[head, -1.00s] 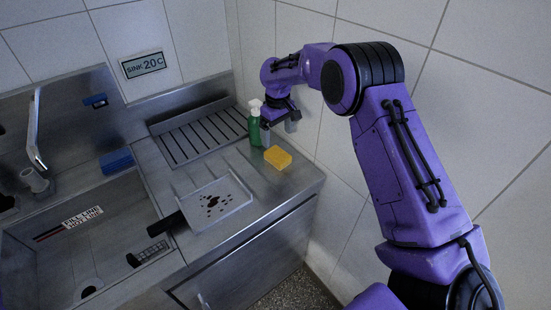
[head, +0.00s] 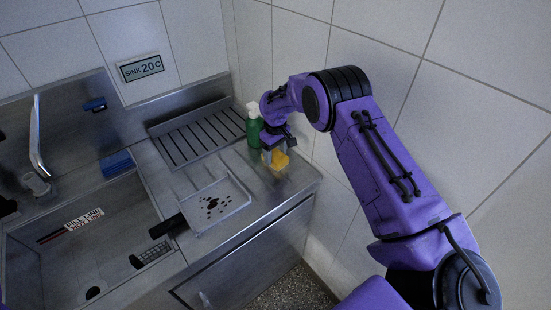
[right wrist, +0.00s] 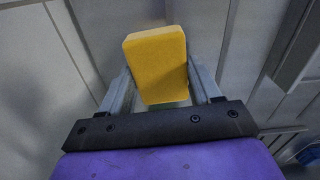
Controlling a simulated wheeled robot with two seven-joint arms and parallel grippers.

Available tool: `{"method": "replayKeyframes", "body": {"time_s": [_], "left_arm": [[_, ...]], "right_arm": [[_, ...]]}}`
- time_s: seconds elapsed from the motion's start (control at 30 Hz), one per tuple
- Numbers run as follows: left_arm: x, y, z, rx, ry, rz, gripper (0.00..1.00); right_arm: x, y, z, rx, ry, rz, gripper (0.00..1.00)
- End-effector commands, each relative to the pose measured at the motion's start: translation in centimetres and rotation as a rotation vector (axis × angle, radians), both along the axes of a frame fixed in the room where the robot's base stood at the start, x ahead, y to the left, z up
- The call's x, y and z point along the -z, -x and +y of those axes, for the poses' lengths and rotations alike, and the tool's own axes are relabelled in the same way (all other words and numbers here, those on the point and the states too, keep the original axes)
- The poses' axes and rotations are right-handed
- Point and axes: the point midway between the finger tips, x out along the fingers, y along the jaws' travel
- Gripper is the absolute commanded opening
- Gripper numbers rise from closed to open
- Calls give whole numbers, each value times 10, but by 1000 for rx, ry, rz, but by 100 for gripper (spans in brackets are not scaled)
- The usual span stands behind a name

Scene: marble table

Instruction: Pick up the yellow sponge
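The yellow sponge (head: 281,161) sits on the steel counter near its right end, partly hidden by my right gripper (head: 273,153). In the right wrist view the sponge (right wrist: 157,62) shows as a yellow block between the two grey fingers of my right gripper (right wrist: 161,75). The fingers are open, one on each side of the sponge. A small gap shows beside the right finger; contact on the left side is hard to tell. My left gripper is not in view.
A green spray bottle (head: 254,128) stands close behind and left of the gripper. The tiled wall (head: 300,45) is close on the right. The sink (head: 75,290) and a blue sponge (head: 117,164) are left.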

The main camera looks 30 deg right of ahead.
Motion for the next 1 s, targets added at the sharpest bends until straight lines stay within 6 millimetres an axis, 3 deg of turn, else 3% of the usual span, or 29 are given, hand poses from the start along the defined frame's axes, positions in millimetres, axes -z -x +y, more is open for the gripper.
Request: {"method": "replayKeyframes", "body": {"time_s": [0.3, 0.5, 0.73, 1.0], "left_arm": [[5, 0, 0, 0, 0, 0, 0], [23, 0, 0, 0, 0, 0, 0], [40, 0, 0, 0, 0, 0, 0], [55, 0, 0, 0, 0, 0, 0]], "right_arm": [[-4, -1, 0, 0, 0, -2, 34], [-35, 2, 3, -1, -1, -5, 34], [-93, 44, 32, -4, 2, -5, 34], [-121, 100, 71, -2, 2, -2, 34]]}}
